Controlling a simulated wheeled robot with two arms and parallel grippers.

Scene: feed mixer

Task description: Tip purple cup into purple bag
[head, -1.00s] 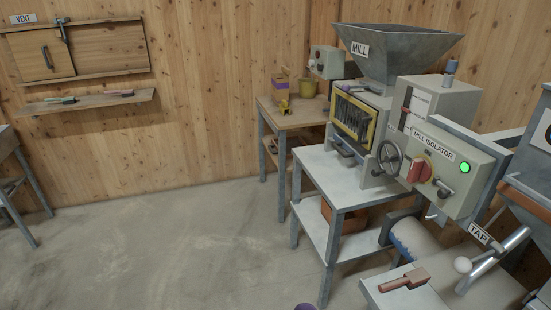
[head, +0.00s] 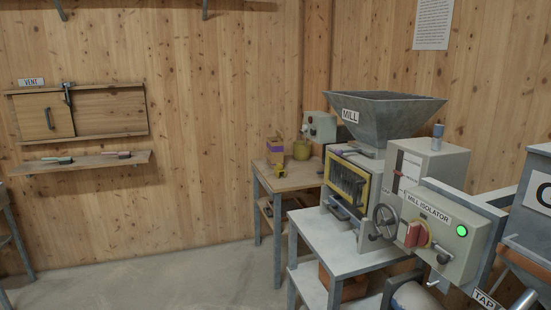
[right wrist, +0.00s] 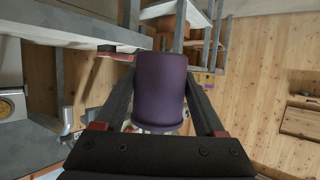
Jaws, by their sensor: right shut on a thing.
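The purple cup (right wrist: 160,88) fills the middle of the right wrist view. My right gripper (right wrist: 160,100) is shut on it, one dark finger on each side. The cup's inside is hidden. In the head view, a brown bag with a purple band (head: 275,149) stands on the wooden table (head: 290,183) at the back, well away from my gripper. I cannot tell the bag's opening from here. Neither of my grippers shows in the head view.
A yellow-green pot (head: 302,149) and a small yellow thing (head: 279,172) are near the bag. The mill (head: 385,120) on its metal stand and the mill isolator box (head: 440,222) fill the right side. The floor (head: 160,283) at left is clear.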

